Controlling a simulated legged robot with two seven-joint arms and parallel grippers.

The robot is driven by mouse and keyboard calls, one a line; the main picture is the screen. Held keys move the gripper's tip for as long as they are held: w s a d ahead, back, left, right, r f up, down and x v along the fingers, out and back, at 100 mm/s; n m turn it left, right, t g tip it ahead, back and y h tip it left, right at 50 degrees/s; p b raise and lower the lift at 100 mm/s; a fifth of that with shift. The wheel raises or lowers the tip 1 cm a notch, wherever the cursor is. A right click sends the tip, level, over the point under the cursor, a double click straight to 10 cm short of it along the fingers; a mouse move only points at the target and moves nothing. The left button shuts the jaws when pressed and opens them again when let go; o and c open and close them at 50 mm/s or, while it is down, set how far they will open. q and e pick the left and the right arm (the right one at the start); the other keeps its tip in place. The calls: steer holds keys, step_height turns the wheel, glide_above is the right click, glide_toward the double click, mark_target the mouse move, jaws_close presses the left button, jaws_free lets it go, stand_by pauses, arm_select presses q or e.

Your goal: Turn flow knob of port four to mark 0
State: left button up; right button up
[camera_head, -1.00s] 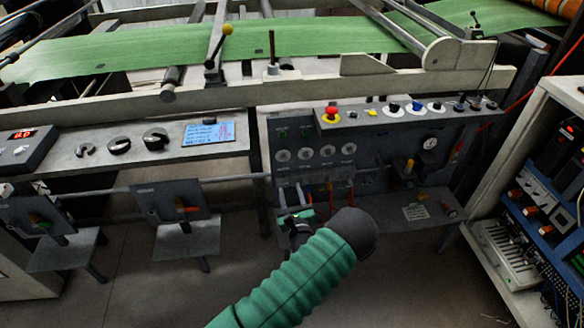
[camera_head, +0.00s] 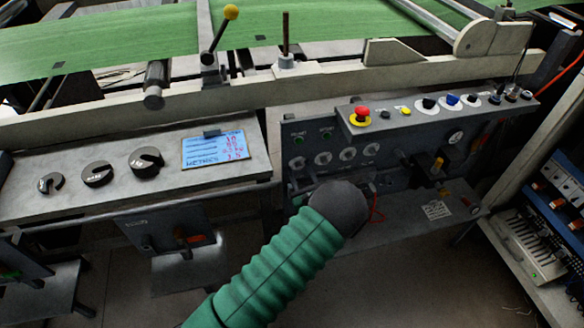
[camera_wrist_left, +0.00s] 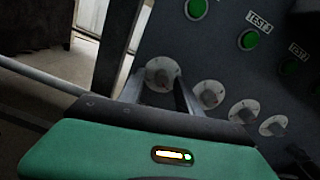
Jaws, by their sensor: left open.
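A row of several round white-and-grey knobs (camera_head: 347,154) sits on the dark upright panel (camera_head: 410,165) right of centre. They also show in the left wrist view, the leftmost knob (camera_wrist_left: 160,73) nearest, then a second knob (camera_wrist_left: 208,93), a third knob (camera_wrist_left: 243,111) and a last knob (camera_wrist_left: 273,125) at lower right. I cannot read their port numbers or marks. My left gripper (camera_wrist_left: 160,90) is open, its dark fingers close to the leftmost knob; I cannot tell whether they touch it. In the head view my green-sleeved left arm mostly hides this gripper. My right gripper is out of view.
A ledge carries a red-and-yellow emergency button (camera_head: 362,114) and other switches. Left is a console with black dials (camera_head: 97,174) and a blue screen (camera_head: 215,149). A lower shelf (camera_head: 405,222) juts out below.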

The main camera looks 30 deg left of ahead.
arm_select(q)
steer(key=shift+d+r, duration=0.25)
steer(key=shift+d, duration=0.35)
steer(key=shift+c, duration=1)
steer(key=shift+a+f, duration=0.25)
steer(key=shift+a, duration=0.4)
jaws_close()
steer(key=shift+d, duration=0.2)
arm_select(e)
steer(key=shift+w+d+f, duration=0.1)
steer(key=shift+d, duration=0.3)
